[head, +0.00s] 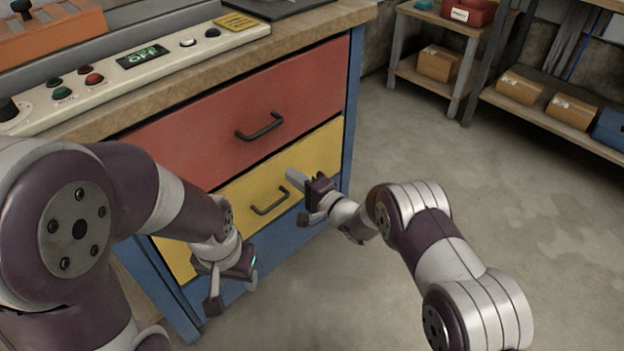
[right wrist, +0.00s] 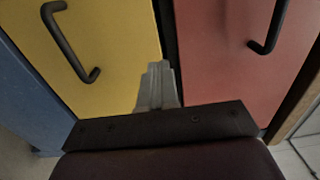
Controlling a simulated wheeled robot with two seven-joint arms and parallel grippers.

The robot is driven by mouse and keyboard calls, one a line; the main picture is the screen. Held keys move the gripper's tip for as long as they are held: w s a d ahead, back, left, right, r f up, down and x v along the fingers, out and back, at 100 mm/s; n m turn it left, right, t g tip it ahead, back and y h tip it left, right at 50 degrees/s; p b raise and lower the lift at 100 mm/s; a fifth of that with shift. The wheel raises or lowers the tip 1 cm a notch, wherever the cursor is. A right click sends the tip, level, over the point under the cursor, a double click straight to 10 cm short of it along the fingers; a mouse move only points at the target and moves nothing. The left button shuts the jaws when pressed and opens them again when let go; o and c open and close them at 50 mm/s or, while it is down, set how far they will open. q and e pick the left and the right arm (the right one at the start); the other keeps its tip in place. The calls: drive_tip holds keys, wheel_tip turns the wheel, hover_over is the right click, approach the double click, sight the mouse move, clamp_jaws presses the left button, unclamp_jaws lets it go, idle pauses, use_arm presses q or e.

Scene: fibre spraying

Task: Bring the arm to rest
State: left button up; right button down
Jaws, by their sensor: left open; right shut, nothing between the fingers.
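My right gripper (head: 297,180) is in front of the yellow drawer (head: 232,196), to the right of its black handle (head: 270,202). Its pale fingers are together and empty; they also show in the right wrist view (right wrist: 157,86), near the dark gap between the yellow and red drawer fronts. I cannot tell whether they touch the drawer front. My left gripper (head: 232,290) hangs lower left, in front of the blue bottom drawer (head: 290,243). It is open, with its fingers apart and nothing seen between them. Both arms are bent in front of the cabinet.
The red drawer (head: 200,135) above looks closed, with a black handle (head: 260,127). A control panel (head: 150,62) with a display reading OFF stands on the wooden worktop (head: 310,28). Shelves with cardboard boxes (head: 519,88) stand at the back right. The concrete floor (head: 510,180) between is clear.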

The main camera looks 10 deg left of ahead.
drive_tip(key=s+d+f+n+g+h+p, duration=0.1)
drive_tip(key=s+d+f+n+g+h, duration=0.1)
drive_tip(key=s+d+f+h, duration=0.3)
drive_tip(key=s+d+f+n+g+h+p, duration=0.1)
drive_tip(key=d+f+n+h, duration=0.1)
drive_tip(key=d, duration=0.5)
drive_tip(key=s+d+f+n+g+h+p, duration=0.1)
drive_tip(key=s+d+f+n+g+h, duration=0.15)
drive_tip(key=s+d+f, duration=0.2)
drive_tip(key=s+d+r+n+g+h, duration=0.2)
drive_tip(key=s+d+r+g+h, duration=0.25)
drive_tip(key=s+d+r, duration=0.4)
drive_tip(key=s+d+r+g, duration=0.1)
drive_tip(key=s+d+r, duration=0.3)
drive_tip(key=s+r, duration=0.6)
wheel_tip(320, 180, up, 36)
drive_tip(key=t+p, duration=0.1)
drive_tip(key=p, duration=3.3)
drive_tip(key=shift+s+d+f+m+p, duration=0.2)
drive_tip(key=shift+s+d+m+p, duration=0.15)
drive_tip(key=shift+s+d, duration=0.1)
